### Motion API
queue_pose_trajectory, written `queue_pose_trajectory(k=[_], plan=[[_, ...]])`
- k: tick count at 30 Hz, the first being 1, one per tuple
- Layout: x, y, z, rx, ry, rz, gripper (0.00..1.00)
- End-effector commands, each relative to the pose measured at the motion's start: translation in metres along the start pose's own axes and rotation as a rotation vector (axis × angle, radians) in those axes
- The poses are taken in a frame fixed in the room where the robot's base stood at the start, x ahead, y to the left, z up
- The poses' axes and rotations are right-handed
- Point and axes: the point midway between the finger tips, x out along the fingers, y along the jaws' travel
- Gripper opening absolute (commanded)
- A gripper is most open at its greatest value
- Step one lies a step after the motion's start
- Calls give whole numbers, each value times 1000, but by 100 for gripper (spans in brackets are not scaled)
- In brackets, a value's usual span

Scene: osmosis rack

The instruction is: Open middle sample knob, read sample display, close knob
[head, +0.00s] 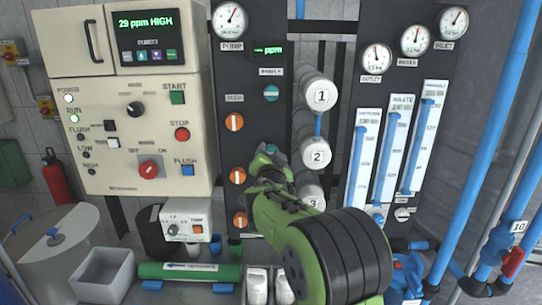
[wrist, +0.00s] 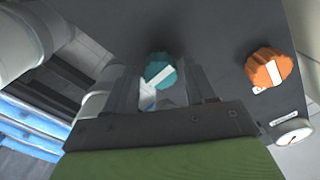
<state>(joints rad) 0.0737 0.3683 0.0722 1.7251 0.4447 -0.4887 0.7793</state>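The middle sample knob is teal with a white pointer and sits between my two fingertips in the wrist view (wrist: 160,70). The pointer is tilted in that picture. My gripper (wrist: 165,88) is open, a finger on each side of the knob; I cannot tell whether they touch it. In the head view my gripper (head: 270,160) is in front of the dark panel and hides most of this knob. The sample display (head: 267,50) shows green dashes and "ppm".
Another teal knob (head: 271,93) is above my gripper. Orange knobs (head: 234,122) run down the panel's left side; one also shows in the wrist view (wrist: 268,68). White numbered cylinders (head: 316,154) stand close on the right. A cream control box (head: 135,130) is at left.

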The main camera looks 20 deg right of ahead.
Motion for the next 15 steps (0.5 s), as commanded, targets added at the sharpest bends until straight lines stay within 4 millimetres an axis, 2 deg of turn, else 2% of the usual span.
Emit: queue_pose_trajectory(k=[1,8,9,15], plan=[[0,0,0,0,0,0,47],[0,0,0,0,0,0,12],[0,0,0,0,0,0,9],[0,0,0,-16,0,0,9]])
